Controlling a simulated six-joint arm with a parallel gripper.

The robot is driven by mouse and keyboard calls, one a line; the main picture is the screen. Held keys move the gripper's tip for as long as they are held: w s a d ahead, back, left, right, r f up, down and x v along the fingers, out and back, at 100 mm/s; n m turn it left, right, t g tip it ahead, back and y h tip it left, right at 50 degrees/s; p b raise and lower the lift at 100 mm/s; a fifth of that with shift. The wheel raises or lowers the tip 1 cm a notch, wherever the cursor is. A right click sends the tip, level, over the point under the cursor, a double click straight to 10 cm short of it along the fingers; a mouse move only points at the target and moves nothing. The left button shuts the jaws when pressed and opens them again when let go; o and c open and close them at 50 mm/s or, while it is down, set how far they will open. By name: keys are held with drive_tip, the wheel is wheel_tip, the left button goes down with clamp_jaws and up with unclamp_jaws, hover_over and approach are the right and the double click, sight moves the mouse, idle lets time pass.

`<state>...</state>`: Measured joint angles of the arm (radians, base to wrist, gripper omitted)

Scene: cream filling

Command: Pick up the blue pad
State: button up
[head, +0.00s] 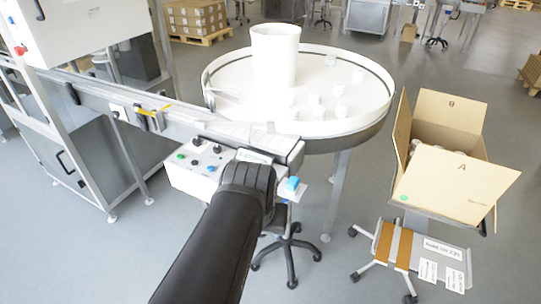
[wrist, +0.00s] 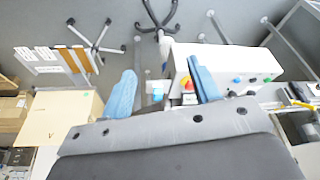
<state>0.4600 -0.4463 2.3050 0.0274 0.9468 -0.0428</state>
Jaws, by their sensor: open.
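The blue pad (wrist: 157,92) is a small bright blue block in the wrist view, seen in the gap between my fingers. In the head view a small blue block, which looks like the pad (head: 291,184), is at a white ledge on the right end of the control box. My gripper (wrist: 162,66) is open, its two blue fingers spread wide with nothing held between them. In the head view my dark arm reaches over the control box, and my fingertips are hidden or hard to make out.
The white control box (head: 195,165) with knobs and buttons sits close by my arm, below the conveyor (head: 130,99). A round white table (head: 345,118) holds a large tub and several small white pieces. An open carton (head: 448,182) stands at right. A wheeled chair base is below.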

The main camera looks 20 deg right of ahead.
drive_tip(key=w+d+r+m, duration=0.25)
drive_tip(key=w+d, duration=0.25)
drive_tip(key=w, duration=0.3)
drive_tip(key=m+h, duration=0.2)
approach(293, 180)
drive_tip(key=shift+n, duration=0.25)
drive_tip(key=x, duration=1)
drive_tip(key=shift+d+f, duration=0.1)
drive_tip(key=shift+f, duration=0.1)
drive_tip(key=c, duration=1.1)
drive_tip(key=shift+o, duration=0.2)
drive_tip(key=shift+r, duration=0.1)
